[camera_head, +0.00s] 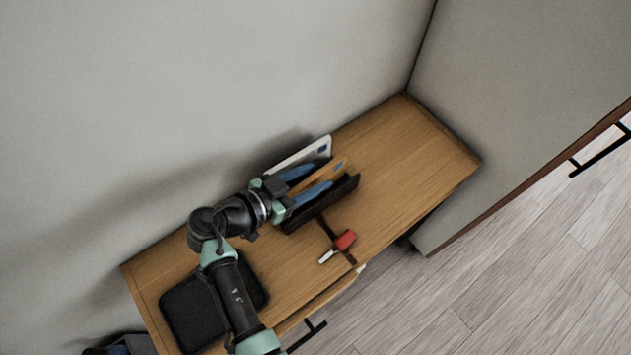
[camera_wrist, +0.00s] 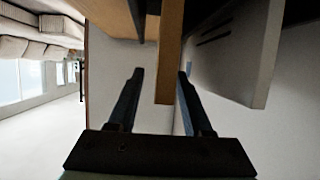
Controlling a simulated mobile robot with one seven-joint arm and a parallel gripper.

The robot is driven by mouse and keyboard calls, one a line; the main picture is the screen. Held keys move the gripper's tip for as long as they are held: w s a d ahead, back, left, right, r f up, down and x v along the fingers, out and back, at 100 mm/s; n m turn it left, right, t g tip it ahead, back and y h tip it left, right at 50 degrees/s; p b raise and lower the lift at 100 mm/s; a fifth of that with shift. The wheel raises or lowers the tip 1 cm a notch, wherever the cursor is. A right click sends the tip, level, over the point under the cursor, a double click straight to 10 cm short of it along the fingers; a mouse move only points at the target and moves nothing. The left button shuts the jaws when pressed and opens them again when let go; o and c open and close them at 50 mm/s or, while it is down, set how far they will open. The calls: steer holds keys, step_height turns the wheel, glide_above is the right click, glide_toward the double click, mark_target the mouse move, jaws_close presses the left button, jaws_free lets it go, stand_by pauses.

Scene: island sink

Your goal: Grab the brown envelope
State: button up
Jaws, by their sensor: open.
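The brown envelope (camera_head: 338,168) stands on edge in a black holder (camera_head: 349,188) on the wooden tabletop. My gripper (camera_head: 320,177) is at the holder, with one finger on each side of the envelope. In the wrist view, the envelope (camera_wrist: 168,60) shows as an upright tan strip between the two open fingertips (camera_wrist: 160,73). It looks closer to the right finger, with a wider gap to the left one. I cannot tell whether the right finger touches it. My arm and fingers hide part of the holder.
A white envelope (camera_head: 322,148) stands behind the brown one, near the wall; it is right of my fingers in the wrist view (camera_wrist: 235,50). A red-and-white object (camera_head: 344,241) and a black case (camera_head: 197,312) lie on the table (camera_head: 420,150). The table's right end is clear.

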steer(key=shift+w+d+f, duration=0.25)
steer(key=shift+w+d, duration=0.1)
steer(key=shift+d, duration=0.1)
jaws_close()
stand_by(1.1)
